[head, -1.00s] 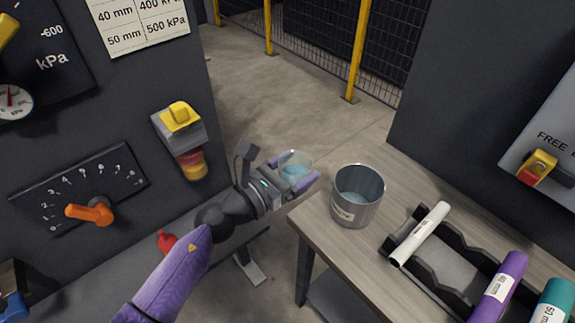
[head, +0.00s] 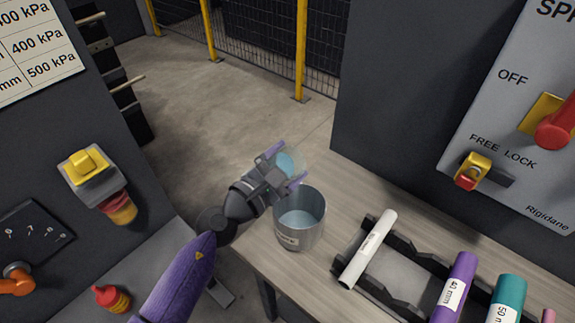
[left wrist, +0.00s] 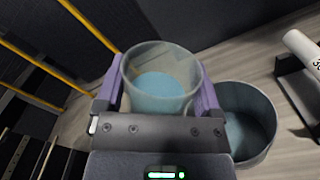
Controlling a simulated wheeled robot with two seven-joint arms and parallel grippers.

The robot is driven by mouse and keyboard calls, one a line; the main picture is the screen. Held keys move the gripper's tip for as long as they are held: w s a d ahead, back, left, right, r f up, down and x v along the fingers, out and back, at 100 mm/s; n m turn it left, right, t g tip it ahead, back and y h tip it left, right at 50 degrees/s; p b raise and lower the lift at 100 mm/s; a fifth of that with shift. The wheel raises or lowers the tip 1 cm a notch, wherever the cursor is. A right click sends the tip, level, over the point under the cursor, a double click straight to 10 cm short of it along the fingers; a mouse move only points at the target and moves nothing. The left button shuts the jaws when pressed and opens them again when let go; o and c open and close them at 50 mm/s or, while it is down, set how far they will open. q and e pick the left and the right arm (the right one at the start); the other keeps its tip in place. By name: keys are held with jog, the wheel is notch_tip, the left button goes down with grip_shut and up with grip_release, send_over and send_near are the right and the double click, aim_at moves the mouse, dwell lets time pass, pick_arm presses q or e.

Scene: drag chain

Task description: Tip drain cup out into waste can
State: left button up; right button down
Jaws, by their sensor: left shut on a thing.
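The drain cup (head: 289,160) is a clear cup with light blue liquid in it. My left gripper (head: 284,166) is shut on it, with the purple fingers on either side. In the left wrist view the cup (left wrist: 160,80) sits between the fingers, and the liquid is still inside. The waste can (head: 300,238) is a grey metal can with a label, standing on the wooden table. Blue shows inside it. The cup is above and just behind the can's rim in the head view. In the left wrist view the can (left wrist: 262,105) is right of the cup. My right gripper is not in view.
A dark rack (head: 395,270) holds white, purple and teal tubes right of the can. A grey panel with a red knob (head: 556,125) stands behind the table. A dark cabinet (head: 60,150) is at left. Bare table (head: 345,185) lies behind the can.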

pick_arm(q)
jog(key=shift+f+m+b, duration=0.3)
jog(key=shift+m, duration=0.4)
jog(key=m, duration=0.1)
jog(key=m+b, duration=0.1)
jog(key=m, duration=0.1)
jog(key=shift+s+d+f, duration=0.15)
jog(key=shift+d+f, duration=0.05)
jog(key=m, duration=0.1)
jog(key=m+b, duration=0.1)
jog(key=shift+s+d+f+m, duration=0.15)
jog(key=shift+f+m, duration=0.1)
jog(key=shift+m, duration=0.15)
jog(key=shift+s+d+m+b, duration=0.15)
jog(key=shift+m+b, duration=0.2)
jog(key=shift+m, duration=0.55)
jog(key=m, duration=0.3)
jog(key=shift+s+d, duration=0.25)
jog(key=shift+d, duration=0.15)
jog(key=m, duration=0.3)
jog(key=shift+s+d+f+p, duration=0.2)
jog(key=shift+s+d+p, duration=0.05)
jog(key=shift+d+p, duration=0.15)
